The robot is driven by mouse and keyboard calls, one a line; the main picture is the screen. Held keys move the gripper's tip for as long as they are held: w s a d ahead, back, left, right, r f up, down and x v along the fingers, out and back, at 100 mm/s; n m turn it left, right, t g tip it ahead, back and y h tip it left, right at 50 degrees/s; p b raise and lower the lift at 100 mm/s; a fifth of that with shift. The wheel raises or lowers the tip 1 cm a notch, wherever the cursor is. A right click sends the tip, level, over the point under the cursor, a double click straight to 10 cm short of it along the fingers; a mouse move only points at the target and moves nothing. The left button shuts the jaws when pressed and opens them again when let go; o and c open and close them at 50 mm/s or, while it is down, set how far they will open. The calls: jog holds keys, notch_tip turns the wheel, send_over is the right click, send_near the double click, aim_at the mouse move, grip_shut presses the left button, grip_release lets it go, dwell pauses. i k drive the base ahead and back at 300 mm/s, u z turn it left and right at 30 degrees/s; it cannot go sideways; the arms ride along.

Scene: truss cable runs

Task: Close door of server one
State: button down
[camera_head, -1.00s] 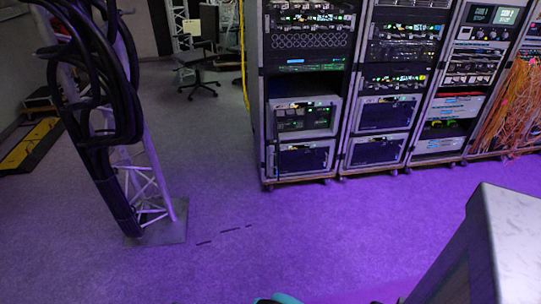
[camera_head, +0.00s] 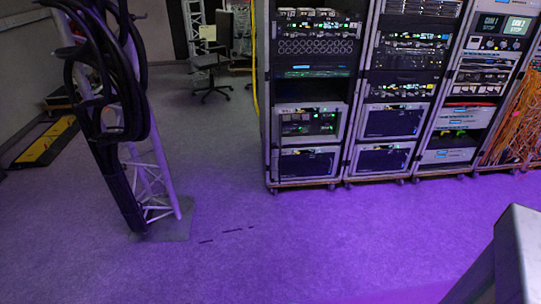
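Several server racks stand in a row at the back right, on casters. The leftmost rack (camera_head: 308,150) shows its front with lit equipment and two grey framed units low down. The second rack (camera_head: 390,140) stands beside it. The third rack (camera_head: 470,100) has two small lit screens at its top. I cannot tell which rack is server one, and no door clearly shows swung open. My gripper is not in view.
A truss post (camera_head: 150,180) wrapped in thick black cables (camera_head: 105,90) stands on a flat base plate at the left. A grey-topped object (camera_head: 515,255) blocks the lower right corner. A chair (camera_head: 212,80) and a yellow-black cable ramp (camera_head: 45,142) are farther back. The middle floor (camera_head: 260,250) is clear.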

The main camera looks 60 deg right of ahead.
aim_at(280, 157)
jog(key=z, duration=0.1)
jog(key=i, duration=0.95)
jog(key=u, duration=0.05)
